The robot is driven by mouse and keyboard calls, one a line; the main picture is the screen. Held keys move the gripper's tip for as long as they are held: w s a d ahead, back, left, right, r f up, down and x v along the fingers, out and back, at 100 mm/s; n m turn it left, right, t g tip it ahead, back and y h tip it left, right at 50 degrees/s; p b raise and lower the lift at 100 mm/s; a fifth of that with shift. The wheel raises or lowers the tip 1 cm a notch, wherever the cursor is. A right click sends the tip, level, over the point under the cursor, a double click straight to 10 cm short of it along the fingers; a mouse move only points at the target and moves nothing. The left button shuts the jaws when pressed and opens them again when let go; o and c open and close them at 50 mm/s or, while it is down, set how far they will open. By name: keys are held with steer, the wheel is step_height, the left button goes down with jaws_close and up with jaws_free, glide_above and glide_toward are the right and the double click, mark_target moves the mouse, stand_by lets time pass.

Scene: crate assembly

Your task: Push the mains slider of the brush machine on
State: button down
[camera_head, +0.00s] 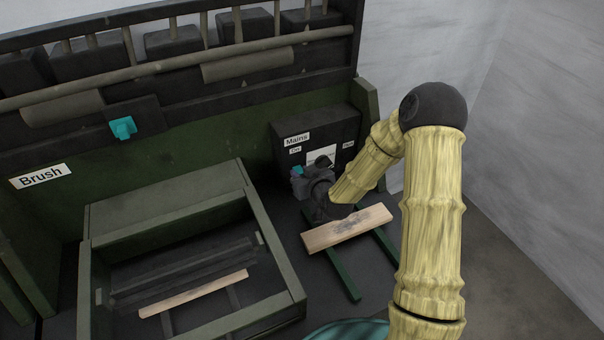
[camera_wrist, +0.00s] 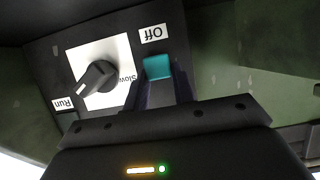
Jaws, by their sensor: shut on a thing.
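The mains slider (camera_wrist: 157,66) is a small teal block on the dark mains panel (camera_wrist: 42,57), just beside the "Off" label (camera_wrist: 153,34) in the wrist view. My gripper (camera_wrist: 160,88) is at the panel with its dark fingers shut on the slider, one on each side. In the head view the teal of the slider (camera_head: 297,170) shows at my gripper (camera_head: 300,178), below the "Mains" label (camera_head: 297,140). My gripper and wrist hide part of the panel there.
A black dial (camera_wrist: 97,76) on a white plate marked "Slow" sits beside the slider, with a "Run" label (camera_wrist: 63,103) beyond. A wooden slat (camera_head: 346,228) lies on green rails below my wrist. A green frame (camera_head: 250,200) and another teal knob (camera_head: 123,128) are left.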

step_height(320, 180, up, 4)
steer(key=shift+f+p, duration=0.1)
steer(key=shift+p, duration=0.75)
steer(key=c, duration=1.2)
jaws_free()
steer(key=shift+o, duration=0.2)
steer(key=shift+s, duration=0.1)
